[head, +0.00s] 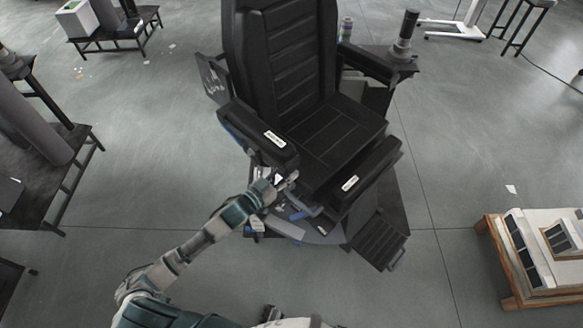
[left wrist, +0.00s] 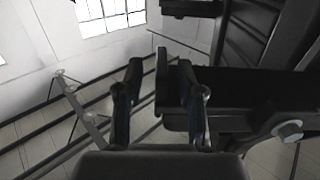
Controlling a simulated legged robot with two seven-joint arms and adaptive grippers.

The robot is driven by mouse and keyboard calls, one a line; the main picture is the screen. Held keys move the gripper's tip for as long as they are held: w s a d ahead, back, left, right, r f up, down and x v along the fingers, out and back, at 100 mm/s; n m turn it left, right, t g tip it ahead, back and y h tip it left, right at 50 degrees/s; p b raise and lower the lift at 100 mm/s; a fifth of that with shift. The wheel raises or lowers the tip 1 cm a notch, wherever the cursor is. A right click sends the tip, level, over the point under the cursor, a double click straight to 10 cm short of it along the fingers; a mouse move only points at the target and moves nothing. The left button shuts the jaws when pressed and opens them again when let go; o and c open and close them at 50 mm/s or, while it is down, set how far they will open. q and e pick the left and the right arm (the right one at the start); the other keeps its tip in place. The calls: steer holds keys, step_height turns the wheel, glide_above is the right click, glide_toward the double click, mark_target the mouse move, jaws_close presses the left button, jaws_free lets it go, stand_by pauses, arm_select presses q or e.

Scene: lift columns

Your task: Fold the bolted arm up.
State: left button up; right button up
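A black padded chair (head: 285,50) stands in front of me. Its near armrest (head: 258,138), with a white label, lies roughly level along the seat's left side. In the left wrist view a dark arm (left wrist: 235,88) with a round bolt (left wrist: 288,130) at its right end fills the right half. My left gripper (head: 284,181) is just below the front end of the near armrest. In the left wrist view its fingers (left wrist: 160,75) are apart, and the arm's left end shows between and behind them. I cannot tell if they touch it.
The far armrest (head: 375,62) is beside a small stand with a dark cylinder (head: 405,35). A footrest plate (head: 378,238) sits low at the chair's front. Dark benches stand at the left, and a pallet with a model house (head: 545,250) at the right. Open floor surrounds the chair.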

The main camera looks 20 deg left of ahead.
arm_select(q)
steer(key=shift+x, duration=1.05)
steer(key=shift+w, duration=0.15)
arm_select(e)
steer(key=shift+s+d, duration=0.35)
arm_select(q)
steer(key=shift+a, duration=0.1)
arm_select(e)
steer(key=shift+w, duration=0.1)
arm_select(q)
steer(key=c, duration=0.7)
jaws_close()
arm_select(e)
steer(key=shift+w+a+r, duration=0.1)
steer(key=shift+w+a, duration=0.05)
steer(key=shift+w, duration=0.5)
arm_select(q)
steer(key=shift+r, duration=0.15)
arm_select(e)
steer(key=shift+r, duration=0.1)
